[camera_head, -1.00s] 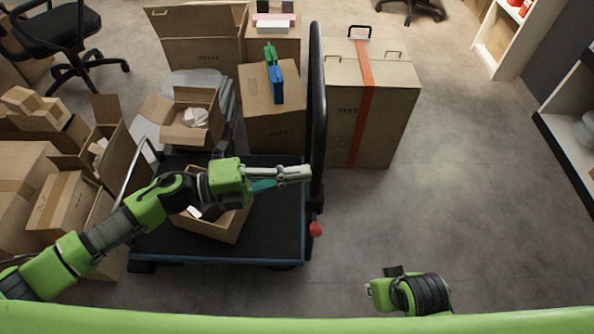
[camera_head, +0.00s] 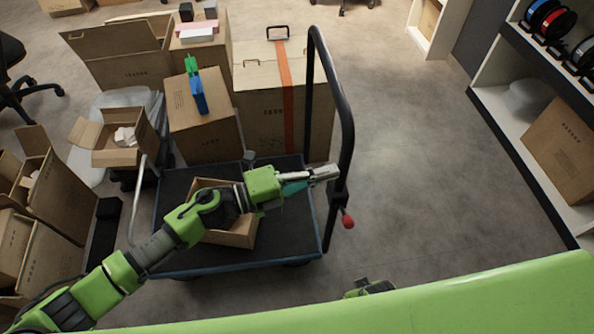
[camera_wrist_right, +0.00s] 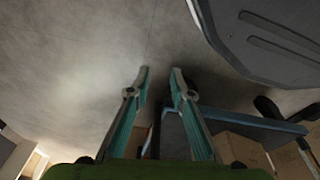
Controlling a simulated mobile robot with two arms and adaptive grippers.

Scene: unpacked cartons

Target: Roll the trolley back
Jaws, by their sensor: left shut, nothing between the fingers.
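The trolley has a dark flat deck with a blue edge (camera_head: 240,264) and a tall black push handle (camera_head: 347,125) at its right side. An open carton (camera_head: 232,238) stands on the deck, partly hidden by my left arm. My left gripper (camera_head: 335,172) is shut with nothing between its fingers, beside the lower part of the handle; I cannot tell whether it touches. A red knob (camera_head: 348,222) sits low by the handle. My right gripper (camera_wrist_right: 161,72) is open and empty in the right wrist view. In the head view only part of my right arm shows at the bottom.
A tall carton with an orange strap (camera_head: 287,100) stands behind the trolley. Another carton (camera_head: 203,125) carries blue and green items. Open cartons (camera_head: 40,195) crowd the left. Shelves (camera_head: 510,140) line the right. Grey floor (camera_head: 420,150) between handle and shelves is clear.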

